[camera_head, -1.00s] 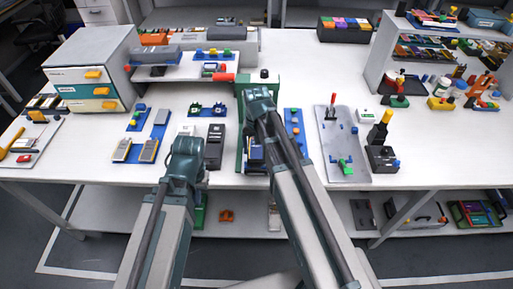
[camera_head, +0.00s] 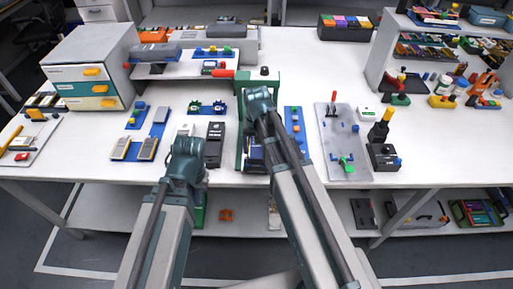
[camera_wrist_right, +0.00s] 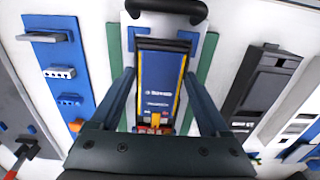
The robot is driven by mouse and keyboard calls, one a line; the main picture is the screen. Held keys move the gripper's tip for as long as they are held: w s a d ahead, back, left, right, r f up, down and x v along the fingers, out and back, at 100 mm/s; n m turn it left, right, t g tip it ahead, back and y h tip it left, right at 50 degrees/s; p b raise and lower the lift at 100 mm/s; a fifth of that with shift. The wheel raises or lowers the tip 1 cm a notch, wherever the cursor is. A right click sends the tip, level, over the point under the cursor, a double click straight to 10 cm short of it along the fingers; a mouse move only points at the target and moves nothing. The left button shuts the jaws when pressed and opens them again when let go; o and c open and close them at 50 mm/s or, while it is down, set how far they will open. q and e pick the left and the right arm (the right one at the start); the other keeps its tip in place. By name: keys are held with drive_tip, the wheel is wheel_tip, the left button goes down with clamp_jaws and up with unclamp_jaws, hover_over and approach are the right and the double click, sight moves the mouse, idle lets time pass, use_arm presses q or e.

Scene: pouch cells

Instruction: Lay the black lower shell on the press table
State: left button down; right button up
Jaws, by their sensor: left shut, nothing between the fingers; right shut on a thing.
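The black lower shell (camera_wrist_right: 183,43) shows as a dark frame around a blue pouch cell (camera_wrist_right: 158,85) with yellow edge stripes and an orange connector. My right gripper (camera_wrist_right: 160,76) is shut on the shell, one finger at each long side. It is over the pale plate of the press table (camera_wrist_right: 127,25), between green uprights. I cannot tell whether the shell touches the plate. In the head view my right gripper (camera_head: 258,97) and arm hide most of the press (camera_head: 240,125). My left gripper (camera_head: 187,147) is shut and empty, over the front of the bench.
A black device (camera_head: 214,145) stands between my grippers, left of the press. A blue strip with small parts (camera_head: 294,130) and a grey plate (camera_head: 340,140) lie right of it. A drawer cabinet (camera_head: 90,70) stands at the left.

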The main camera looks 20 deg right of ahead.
drive_tip(key=shift+f+b, duration=0.35)
drive_tip(key=shift+f, duration=0.15)
drive_tip(key=o, duration=1.3)
drive_tip(key=shift+r, duration=0.1)
drive_tip(key=shift+c, duration=0.2)
drive_tip(key=shift+r, duration=0.15)
wheel_tip(320, 180, up, 14)
drive_tip(key=p, duration=1.4)
drive_tip(key=shift+f, duration=0.25)
